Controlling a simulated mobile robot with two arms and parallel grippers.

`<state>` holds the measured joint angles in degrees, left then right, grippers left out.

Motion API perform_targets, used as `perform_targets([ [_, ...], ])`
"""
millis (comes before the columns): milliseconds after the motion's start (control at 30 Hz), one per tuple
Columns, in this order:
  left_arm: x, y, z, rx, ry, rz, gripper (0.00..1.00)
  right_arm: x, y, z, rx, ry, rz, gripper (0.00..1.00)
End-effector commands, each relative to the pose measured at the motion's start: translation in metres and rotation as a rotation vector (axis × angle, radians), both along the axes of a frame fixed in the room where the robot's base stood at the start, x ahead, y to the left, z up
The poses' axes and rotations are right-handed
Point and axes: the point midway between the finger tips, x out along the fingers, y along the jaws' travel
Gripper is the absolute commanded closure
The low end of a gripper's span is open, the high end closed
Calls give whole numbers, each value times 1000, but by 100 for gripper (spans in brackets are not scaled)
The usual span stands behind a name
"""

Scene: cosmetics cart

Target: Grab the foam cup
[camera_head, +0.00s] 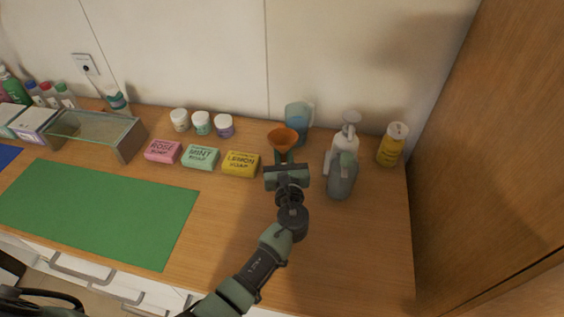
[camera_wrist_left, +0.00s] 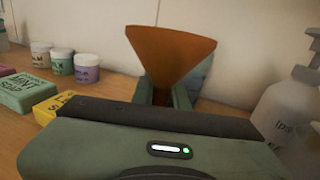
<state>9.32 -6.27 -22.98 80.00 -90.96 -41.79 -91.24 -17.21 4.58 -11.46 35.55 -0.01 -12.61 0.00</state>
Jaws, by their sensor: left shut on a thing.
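An orange-brown funnel (camera_head: 284,139) with a wide flared top stands upright at the back right of the counter. It also shows in the left wrist view (camera_wrist_left: 170,52), with its narrow stem between my fingers. My left gripper (camera_head: 284,157) is shut on that stem, and its fingertips hide the lower end. I cannot tell whether the funnel touches the counter. A translucent blue jug (camera_head: 297,113) with a handle stands just behind it. No thing is clearly marked as a foam cup. My right gripper is not in view.
A white pump bottle (camera_head: 345,138) and a grey bottle (camera_head: 342,180) stand close to the right. A yellow bottle (camera_head: 391,145) is farther right. A yellow soap box (camera_head: 240,163) lies to the left. The counter in front, beside the green mat (camera_head: 100,212), is mostly clear.

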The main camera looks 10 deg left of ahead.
Motion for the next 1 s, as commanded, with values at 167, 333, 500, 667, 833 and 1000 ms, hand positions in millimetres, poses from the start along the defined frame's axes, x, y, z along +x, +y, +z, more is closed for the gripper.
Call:
perform_targets([
  [167,0,0,-30,1,1,0,100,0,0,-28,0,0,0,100],
  [333,0,0,-37,1,-1,0,100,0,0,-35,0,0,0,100],
  [500,0,0,-35,1,0,0,100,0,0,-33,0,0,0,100],
  [667,0,0,-40,1,0,0,100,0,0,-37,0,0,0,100],
  [833,0,0,-45,1,0,0,100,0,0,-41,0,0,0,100],
  [1000,0,0,-47,0,0,0,100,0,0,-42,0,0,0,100],
])
